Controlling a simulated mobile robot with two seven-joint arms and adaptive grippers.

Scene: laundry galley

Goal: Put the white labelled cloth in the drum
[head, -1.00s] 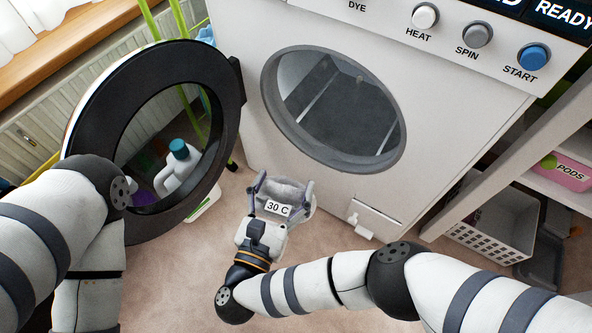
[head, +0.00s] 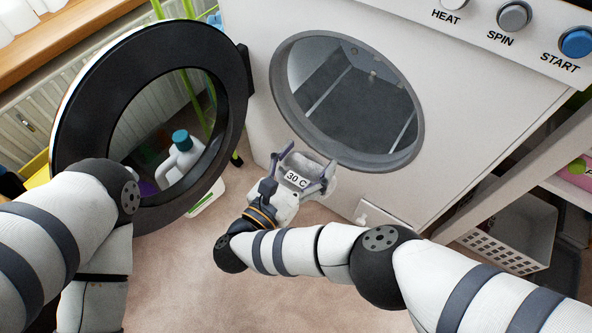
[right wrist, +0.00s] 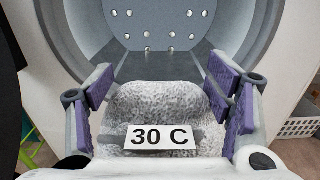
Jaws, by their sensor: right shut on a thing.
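The white cloth with a "30 C" label (head: 312,162) is held in my right gripper (head: 307,168), in front of the lower rim of the drum opening. In the right wrist view the fluffy cloth (right wrist: 160,100) sits between the purple finger pads, its label facing the camera. The drum (head: 355,95) is open, grey and looks empty in what shows. In the right wrist view the drum (right wrist: 150,30) lies straight beyond the cloth. My left arm comes in at the left, but its gripper is not visible.
The round black-rimmed door (head: 75,120) stands open to the left. A white bottle with a teal cap (head: 180,158) shows through its ring. A white perforated basket (head: 510,232) is on the right, by a shelf. Knobs line the panel above the drum.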

